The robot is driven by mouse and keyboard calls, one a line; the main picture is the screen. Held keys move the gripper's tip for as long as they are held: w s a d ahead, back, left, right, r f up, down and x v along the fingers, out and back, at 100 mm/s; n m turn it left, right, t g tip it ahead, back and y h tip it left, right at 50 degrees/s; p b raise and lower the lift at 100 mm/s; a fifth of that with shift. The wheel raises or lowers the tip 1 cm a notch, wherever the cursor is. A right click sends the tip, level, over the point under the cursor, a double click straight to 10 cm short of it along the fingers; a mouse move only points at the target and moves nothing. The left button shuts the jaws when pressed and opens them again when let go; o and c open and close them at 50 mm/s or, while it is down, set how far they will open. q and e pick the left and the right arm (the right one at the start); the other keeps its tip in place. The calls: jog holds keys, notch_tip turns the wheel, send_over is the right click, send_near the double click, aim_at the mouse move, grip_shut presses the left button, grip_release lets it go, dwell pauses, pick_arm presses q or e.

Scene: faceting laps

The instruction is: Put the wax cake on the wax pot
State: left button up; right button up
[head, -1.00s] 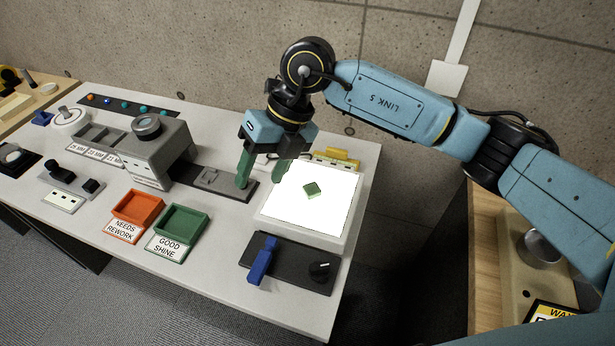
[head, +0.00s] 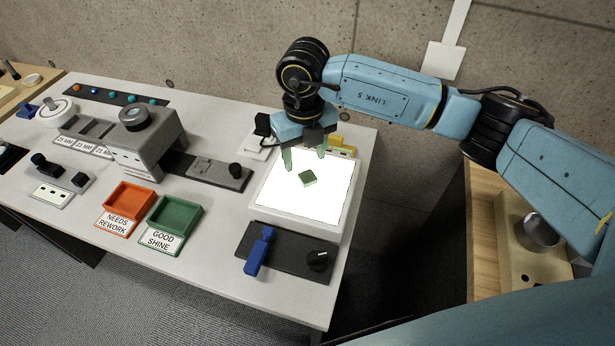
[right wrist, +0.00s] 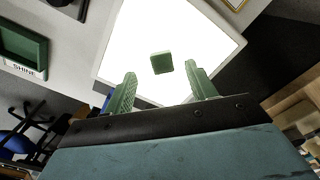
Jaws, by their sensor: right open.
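A small dark green block (head: 307,179), which I take for the wax cake, lies on a glowing white light panel (head: 328,217). My right gripper (head: 306,161) is open and empty, low at the far side of the block. In the right wrist view the block (right wrist: 162,63) shows between the spread green fingertips (right wrist: 160,75), with a gap on each side. A grey metal cup (head: 541,231), probably the wax pot, stands on the wooden side bench at the right, partly behind my right arm. My left gripper is not in view.
A black plate with a blue lever (head: 260,252) and a knob lies in front of the panel. Orange (head: 130,201) and green (head: 175,218) trays stand further left. A dark gap separates table and bench.

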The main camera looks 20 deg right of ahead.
aim_at(306, 173)
notch_tip(306, 173, down, 5)
jog(key=shift+d+r, duration=0.1)
jog(key=shift+r, duration=0.05)
jog(key=shift+s, duration=0.1)
jog(key=c, duration=1.1)
jog(key=shift+r, duration=0.2)
